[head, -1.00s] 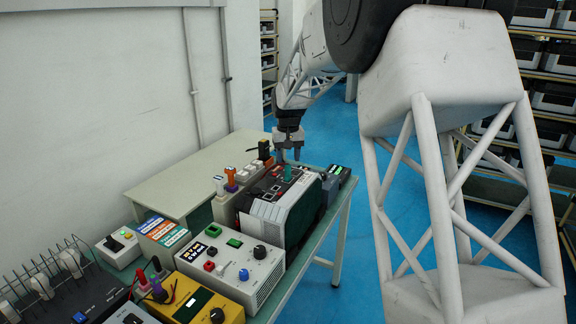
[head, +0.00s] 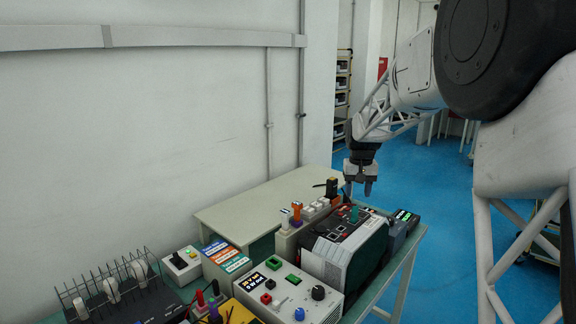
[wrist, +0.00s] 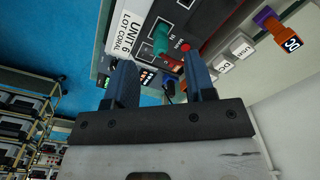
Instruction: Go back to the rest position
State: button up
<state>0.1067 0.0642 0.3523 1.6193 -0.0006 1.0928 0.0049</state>
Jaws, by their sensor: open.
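My gripper (head: 358,188) hangs at the far end of the bench, just above and behind the black-topped unit (head: 345,240) with a grey front. Its two fingers are apart and nothing is between them. In the wrist view my gripper (wrist: 160,88) shows two blue-grey fingers spread apart. Beyond them is the unit's panel with a label reading "UNIT 6 LOT CORAL" (wrist: 137,25). A green plug or knob (wrist: 161,39) stands on that panel, and it also shows in the head view (head: 354,213).
A white box with knobs (head: 300,290) stands in front of the unit. A wire rack (head: 115,285) is at the left, and a small dark device with a green display (head: 403,225) is right of the unit. A pale table (head: 260,205) adjoins the wall.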

jog(key=s+a+r+t, duration=0.1)
jog(key=s+a+r, duration=0.2)
jog(key=s, duration=1)
jog(key=s+a+r, duration=0.2)
jog(key=s+r, duration=0.1)
jog(key=s, duration=0.9)
jog(key=s+a+f, duration=0.1)
jog(key=s+f, duration=0.2)
jog(key=s, duration=0.8)
jog(key=s+a+f+n+t, duration=0.1)
jog(key=s+a+f, duration=0.1)
jog(key=s, duration=1)
jog(key=shift+s+f, duration=0.3)
jog(key=shift+f, duration=0.1)
